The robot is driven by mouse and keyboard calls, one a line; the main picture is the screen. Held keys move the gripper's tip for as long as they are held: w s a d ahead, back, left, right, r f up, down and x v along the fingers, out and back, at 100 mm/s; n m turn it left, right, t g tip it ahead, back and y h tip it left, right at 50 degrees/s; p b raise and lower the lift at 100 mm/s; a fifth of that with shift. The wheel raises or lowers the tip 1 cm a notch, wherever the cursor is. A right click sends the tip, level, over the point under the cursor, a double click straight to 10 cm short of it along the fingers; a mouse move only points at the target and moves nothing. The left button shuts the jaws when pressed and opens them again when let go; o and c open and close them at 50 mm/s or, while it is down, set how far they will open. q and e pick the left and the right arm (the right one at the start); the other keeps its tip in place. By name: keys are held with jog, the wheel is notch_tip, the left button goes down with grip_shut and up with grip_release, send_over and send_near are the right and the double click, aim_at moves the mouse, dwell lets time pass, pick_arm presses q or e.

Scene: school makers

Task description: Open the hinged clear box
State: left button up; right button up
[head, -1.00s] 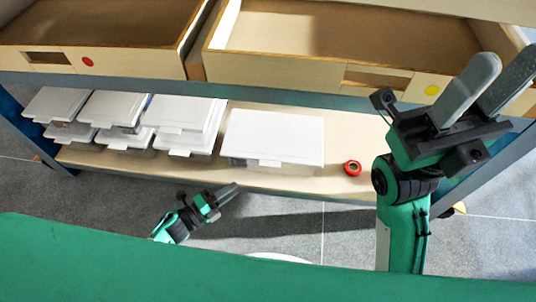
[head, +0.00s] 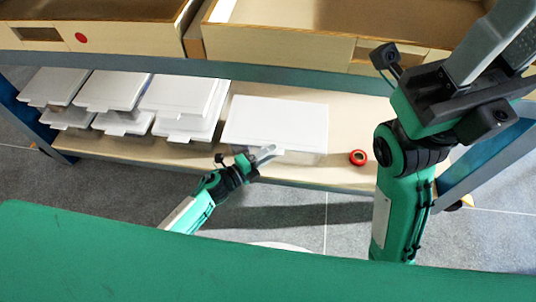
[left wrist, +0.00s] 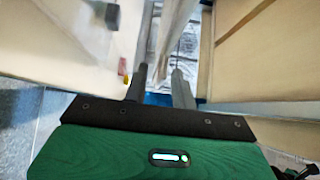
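The clear box (head: 275,123) with a white lid sits on the lower shelf, right of the stacked boxes in the head view. Its lid is down, and a small tab shows at its front edge. My left gripper (head: 266,152) is at the box's front edge, close to the tab; I cannot tell whether it touches. In the left wrist view its two fingers (left wrist: 160,72) stand apart with a gap and hold nothing that I can make out. My right gripper (head: 505,40) is raised at the right, fingers apart and empty, tips partly out of frame.
Several lidded boxes (head: 183,95) are stacked to the left on the wooden shelf (head: 340,125). A red ring-shaped roll (head: 358,158) lies right of the clear box. Wooden drawers (head: 285,42) are above. Grey floor (head: 300,215) is open in front.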

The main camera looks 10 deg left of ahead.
pick_arm(q)
jog(key=shift+c, duration=0.5)
grip_shut()
jog(key=shift+r, duration=0.1)
